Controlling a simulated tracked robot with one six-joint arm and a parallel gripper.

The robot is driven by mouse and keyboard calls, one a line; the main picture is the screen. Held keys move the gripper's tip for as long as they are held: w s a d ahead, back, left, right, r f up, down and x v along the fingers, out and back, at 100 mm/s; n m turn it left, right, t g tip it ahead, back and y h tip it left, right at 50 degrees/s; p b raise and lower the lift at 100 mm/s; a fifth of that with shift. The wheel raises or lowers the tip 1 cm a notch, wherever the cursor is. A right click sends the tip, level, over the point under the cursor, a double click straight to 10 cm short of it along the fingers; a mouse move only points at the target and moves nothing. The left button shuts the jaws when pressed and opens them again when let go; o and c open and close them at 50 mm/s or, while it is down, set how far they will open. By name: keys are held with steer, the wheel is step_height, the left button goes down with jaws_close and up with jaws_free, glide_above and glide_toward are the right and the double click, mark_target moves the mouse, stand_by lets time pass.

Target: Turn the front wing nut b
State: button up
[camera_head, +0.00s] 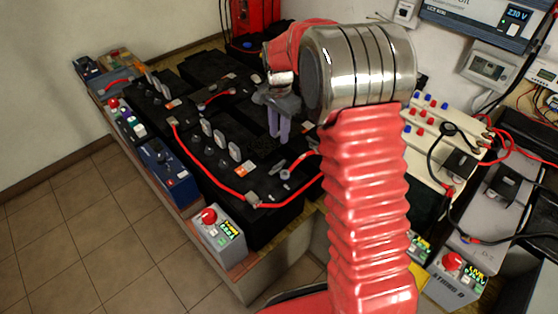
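My gripper (279,138) hangs fingers down above the black batteries (222,185). Its two purple-grey fingers show a narrow gap, with nothing seen between them. A small grey fitting (285,174), perhaps a wing nut, sits on the front battery near the red cable's end. It lies a little below the fingertips in the picture, apart from them. Another small metal fitting (251,199) sits on the red cable nearer the front edge. I cannot tell which fitting is wing nut b. My red bellows arm hides the bench to the right.
A grey box with a red button (217,230) stands at the bench's front corner. A blue box (167,172) stands along the left edge. Red cables (207,168) cross the batteries. More cables and boxes (483,238) crowd the right. The tiled floor at left is clear.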

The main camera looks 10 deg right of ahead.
mark_target(279, 164)
step_height(279, 164, down, 14)
steer(key=shift+r, duration=0.1)
stand_by(0.8)
steer(key=shift+c, duration=0.5)
jaws_close()
